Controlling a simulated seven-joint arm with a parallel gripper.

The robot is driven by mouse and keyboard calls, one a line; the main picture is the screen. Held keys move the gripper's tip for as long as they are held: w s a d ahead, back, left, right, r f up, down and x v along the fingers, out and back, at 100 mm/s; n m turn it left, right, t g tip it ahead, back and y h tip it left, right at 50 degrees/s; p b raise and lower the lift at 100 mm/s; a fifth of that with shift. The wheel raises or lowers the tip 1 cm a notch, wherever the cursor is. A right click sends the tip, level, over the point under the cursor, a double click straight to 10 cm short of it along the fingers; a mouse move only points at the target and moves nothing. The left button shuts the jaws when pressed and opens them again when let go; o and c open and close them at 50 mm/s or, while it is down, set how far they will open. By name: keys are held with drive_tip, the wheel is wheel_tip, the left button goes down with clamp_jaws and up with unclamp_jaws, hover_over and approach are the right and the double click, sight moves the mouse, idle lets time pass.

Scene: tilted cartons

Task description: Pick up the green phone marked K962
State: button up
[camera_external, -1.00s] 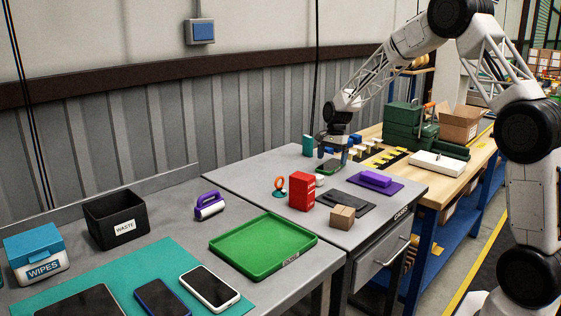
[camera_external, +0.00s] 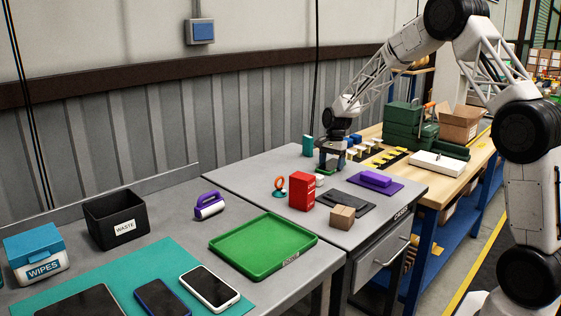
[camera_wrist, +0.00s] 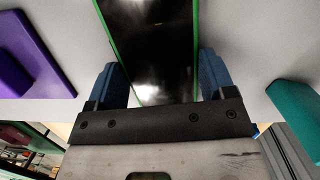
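A phone with green edges and a dark glossy screen (camera_wrist: 155,50) lies on the grey table. In the wrist view it runs between my two fingers; a tiny mark on it is too small to read. In the external view my gripper (camera_external: 330,164) is down over the phone and hides most of it; only a bit of green (camera_external: 323,174) shows. In the wrist view my gripper (camera_wrist: 163,82) has its blue fingers apart, one on each side of the phone. A small gap shows at the left finger; the right finger is very close to the phone's edge.
A teal box (camera_external: 308,146) stands close behind my gripper. A green tray (camera_external: 263,246) lies on the left table.

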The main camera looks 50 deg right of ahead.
sight(332, 164)
drive_tip(key=c, duration=0.5)
drive_tip(key=shift+r, duration=0.15)
drive_tip(key=shift+r, duration=4.9)
